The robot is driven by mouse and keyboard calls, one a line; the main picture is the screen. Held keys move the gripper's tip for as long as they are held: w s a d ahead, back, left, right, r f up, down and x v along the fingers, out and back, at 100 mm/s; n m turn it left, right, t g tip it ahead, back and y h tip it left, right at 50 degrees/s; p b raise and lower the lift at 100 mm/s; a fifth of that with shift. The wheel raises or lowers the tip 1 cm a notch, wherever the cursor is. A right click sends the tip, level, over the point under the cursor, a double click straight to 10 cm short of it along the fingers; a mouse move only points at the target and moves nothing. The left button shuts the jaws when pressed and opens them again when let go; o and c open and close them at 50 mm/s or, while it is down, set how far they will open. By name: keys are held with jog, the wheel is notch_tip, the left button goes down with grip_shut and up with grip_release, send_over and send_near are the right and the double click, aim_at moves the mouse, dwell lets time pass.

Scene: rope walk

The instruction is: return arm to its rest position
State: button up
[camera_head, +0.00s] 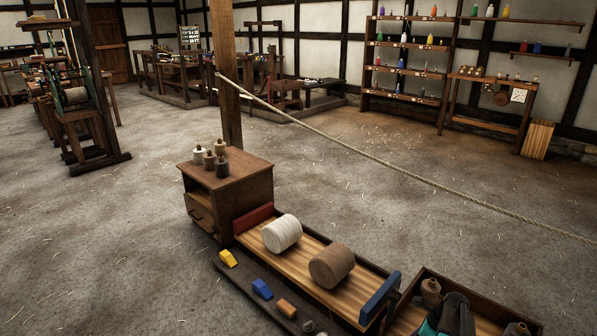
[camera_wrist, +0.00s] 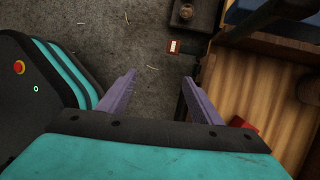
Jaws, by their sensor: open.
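My gripper (camera_wrist: 160,92) shows in the wrist view with its two purple fingers spread apart and nothing between them. It points down over the grey floor, beside a wooden tray (camera_wrist: 237,85) on the right. In the head view only a dark and teal part of my arm shows at the bottom right, in front of a wooden crate; the fingers are hidden there.
A long tray (camera_head: 318,283) holds a white spool (camera_head: 282,234) and a brown spool (camera_head: 331,265). A small cabinet (camera_head: 243,185) with several bobbins stands behind it. A taut rope (camera_head: 400,178) crosses from the post (camera_head: 228,90) to the right.

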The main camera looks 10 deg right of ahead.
jog(key=s+a+f+n+g+p, duration=0.2)
jog(key=s+a+n+p, duration=0.15)
jog(key=a, duration=0.85)
jog(key=s+a+f+n+g+p, duration=0.2)
jog(key=a+n, duration=0.2)
jog(key=a, duration=0.8)
jog(key=s+a+n+g+h+p, duration=0.1)
jog(key=s+a+n, duration=0.3)
jog(key=s+n, duration=0.5)
jog(key=s+a+n+g+h+p, duration=0.2)
jog(key=s+a+n+h, duration=0.1)
jog(key=s+n, duration=0.6)
jog(key=a+n, duration=0.1)
jog(key=n, duration=0.2)
jog(key=shift+a, duration=0.15)
